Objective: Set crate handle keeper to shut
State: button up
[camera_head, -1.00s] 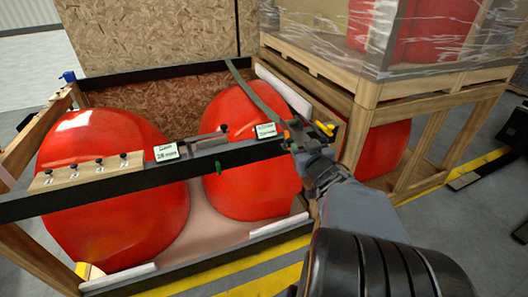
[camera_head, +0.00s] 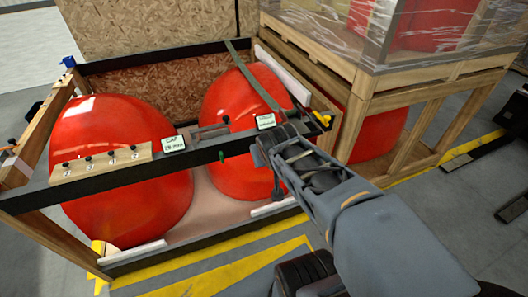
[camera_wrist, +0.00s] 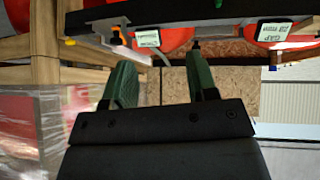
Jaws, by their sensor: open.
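The open crate (camera_head: 108,172) has a black front rail carrying two small label cards, a left card (camera_head: 174,144) and a right card (camera_head: 265,121). A metal rod with a dark knob (camera_head: 225,120) lies between them, and a small green piece (camera_head: 221,155) hangs on the rail. I cannot tell which part is the handle keeper or how it is set. My gripper (camera_head: 268,158) is in front of the rail, below the right card, its fingers mostly hidden. In the wrist view its green fingers (camera_wrist: 161,82) are apart and empty, with the rail beyond them.
Two large red nosecones, one left (camera_head: 120,165) and one right (camera_head: 225,100), sit in the crate. A wooden block (camera_head: 102,166) with several black knobs is on the rail's left. A wrapped pallet stack (camera_head: 410,90) stands close on the right.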

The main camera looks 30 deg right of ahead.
jog(key=shift+s+a+r+n+g+y+p, duration=0.2)
jog(key=shift+s+a, duration=0.15)
jog(key=shift+a, duration=0.25)
jog(key=shift+s+a+r+n+g+y+p, duration=0.1)
jog(key=shift+s+a+g+y+p, duration=0.1)
jog(key=shift+s+a, duration=0.3)
jog(key=shift+w+a, duration=0.1)
jog(key=shift+w, duration=0.05)
